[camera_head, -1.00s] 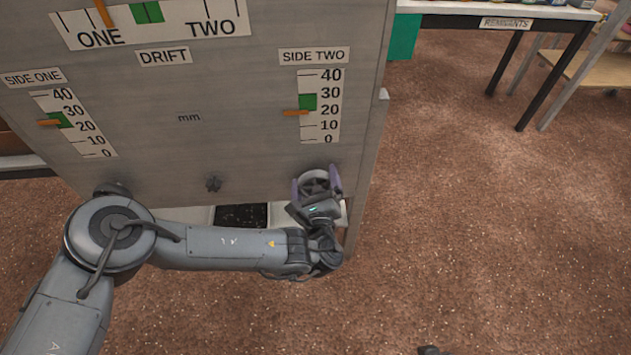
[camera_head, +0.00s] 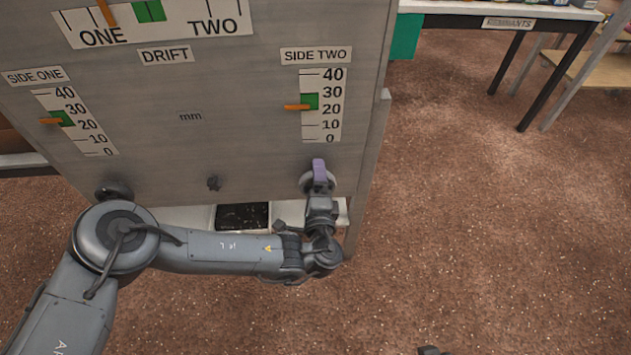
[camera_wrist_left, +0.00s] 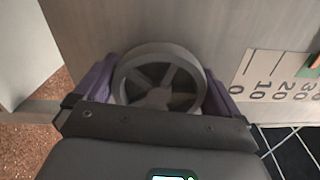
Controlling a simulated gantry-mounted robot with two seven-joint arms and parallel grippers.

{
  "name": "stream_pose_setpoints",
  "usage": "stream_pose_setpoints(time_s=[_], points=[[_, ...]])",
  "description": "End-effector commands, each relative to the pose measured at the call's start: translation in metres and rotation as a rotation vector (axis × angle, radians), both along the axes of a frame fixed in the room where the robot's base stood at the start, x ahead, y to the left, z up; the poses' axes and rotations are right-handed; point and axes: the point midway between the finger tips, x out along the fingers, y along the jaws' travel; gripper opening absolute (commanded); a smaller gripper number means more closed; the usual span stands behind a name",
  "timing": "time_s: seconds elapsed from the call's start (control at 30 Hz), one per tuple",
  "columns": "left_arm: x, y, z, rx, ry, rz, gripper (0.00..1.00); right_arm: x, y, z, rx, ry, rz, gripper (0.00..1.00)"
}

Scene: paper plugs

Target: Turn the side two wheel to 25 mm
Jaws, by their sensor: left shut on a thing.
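The side two wheel (camera_wrist_left: 158,85) is a grey spoked handwheel low on the right of the grey panel, under the side two scale. In the head view only part of its rim (camera_head: 306,182) shows behind my gripper. My left gripper (camera_head: 319,165) is shut on it, with purple fingers on opposite sides of the rim in the wrist view. The fingers stand one behind the other in the head view. The side two scale (camera_head: 333,126) runs from 0 to 40. Its orange pointer (camera_head: 296,107) stands slightly above 20, in the lower part of the green band (camera_head: 311,100).
The side one scale (camera_head: 75,120) is at the left, its pointer in a green band. The drift dial (camera_head: 180,18) is at the top, its pointer left of its green band. Open carpet lies right.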

Motion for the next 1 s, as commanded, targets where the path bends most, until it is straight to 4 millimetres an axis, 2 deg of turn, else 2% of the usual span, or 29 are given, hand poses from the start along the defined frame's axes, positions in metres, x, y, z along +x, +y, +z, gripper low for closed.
stream_pose_setpoints(time_s=[0.5, 0.73, 1.0], points=[[-0.0001, -0.0007, -0.0018, -0.46, -0.037, -0.001, 0.67, 0.0, -0.0003, 0.0003, -0.001, 0.0, 0.001, 0.43], [-0.0002, -0.0009, -0.0022, -0.593, -0.049, -0.001, 0.67, -0.0002, -0.0017, 0.0004, -0.008, 0.0, 0.005, 0.43], [-0.0001, -0.0011, -0.002, -0.667, -0.055, 0.0, 0.67, -0.0002, -0.0019, 0.0005, -0.008, 0.0, 0.006, 0.43]])
